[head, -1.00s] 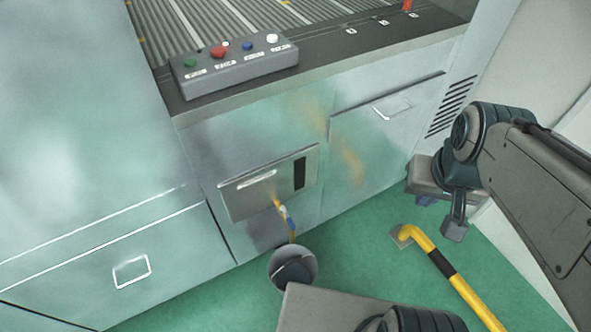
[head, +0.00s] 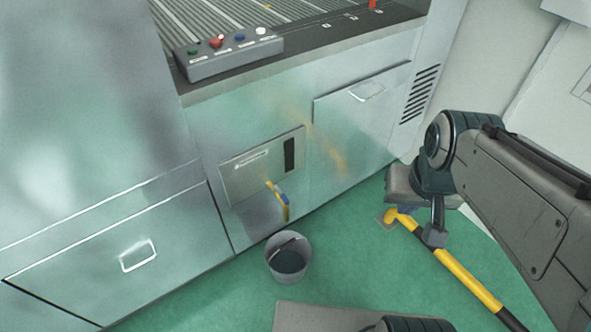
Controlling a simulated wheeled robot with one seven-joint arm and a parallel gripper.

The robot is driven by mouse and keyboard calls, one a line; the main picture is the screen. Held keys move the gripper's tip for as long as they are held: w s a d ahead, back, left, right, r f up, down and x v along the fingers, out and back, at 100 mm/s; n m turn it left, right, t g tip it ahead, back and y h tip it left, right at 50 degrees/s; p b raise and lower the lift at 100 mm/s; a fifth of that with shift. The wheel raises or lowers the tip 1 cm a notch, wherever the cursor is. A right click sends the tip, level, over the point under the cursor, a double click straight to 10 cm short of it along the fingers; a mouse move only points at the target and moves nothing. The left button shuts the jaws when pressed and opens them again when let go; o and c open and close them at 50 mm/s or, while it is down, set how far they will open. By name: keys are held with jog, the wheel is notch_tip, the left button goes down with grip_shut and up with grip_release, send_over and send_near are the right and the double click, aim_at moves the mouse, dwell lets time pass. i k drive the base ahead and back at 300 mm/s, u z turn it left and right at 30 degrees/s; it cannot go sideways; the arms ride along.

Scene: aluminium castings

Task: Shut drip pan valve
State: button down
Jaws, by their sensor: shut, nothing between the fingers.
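A yellow and black floor rail (head: 468,278) runs under my arm at the right. A button box (head: 230,55) sits on the machine's ledge. A drawer (head: 137,258) is at the left. Green floor (head: 340,245) is clear between bucket and rail.

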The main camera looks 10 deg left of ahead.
aim_at(276, 188)
jog(key=u, duration=0.75)
jog(key=i, duration=0.55)
jog(key=z, duration=0.5)
